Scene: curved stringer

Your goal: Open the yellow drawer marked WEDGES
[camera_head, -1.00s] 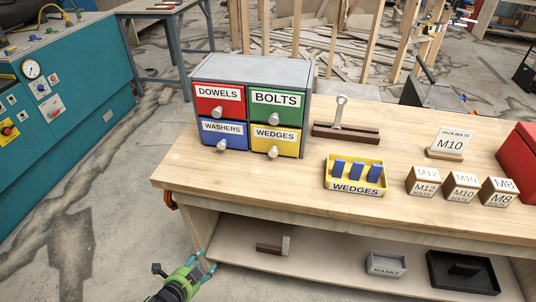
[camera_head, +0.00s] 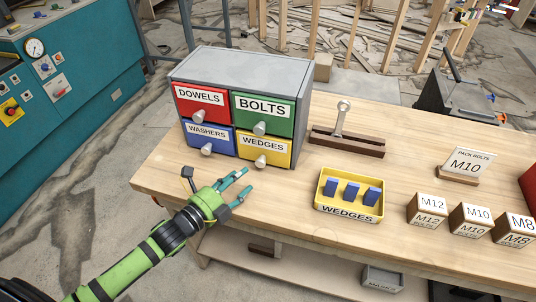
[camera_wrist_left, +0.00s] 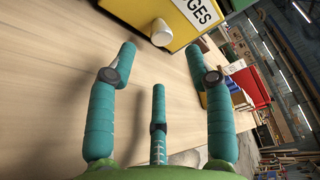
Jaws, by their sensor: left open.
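The yellow drawer marked WEDGES (camera_head: 278,148) is the lower right one in a grey cabinet (camera_head: 240,63) on the workbench. It is shut, with a pale round knob (camera_head: 261,161) on its front. My left gripper (camera_head: 242,186) is open and empty above the bench top, in front of the cabinet and apart from the knob. In the left wrist view the yellow drawer front (camera_wrist_left: 180,18) and its knob (camera_wrist_left: 161,33) show beyond the spread fingers (camera_wrist_left: 165,70). My right gripper is not in view.
DOWELS, BOLTS and WASHERS drawers share the cabinet, all shut. A yellow tray of blue wedges (camera_head: 319,204) stands to the right. Bench top before the cabinet is clear.

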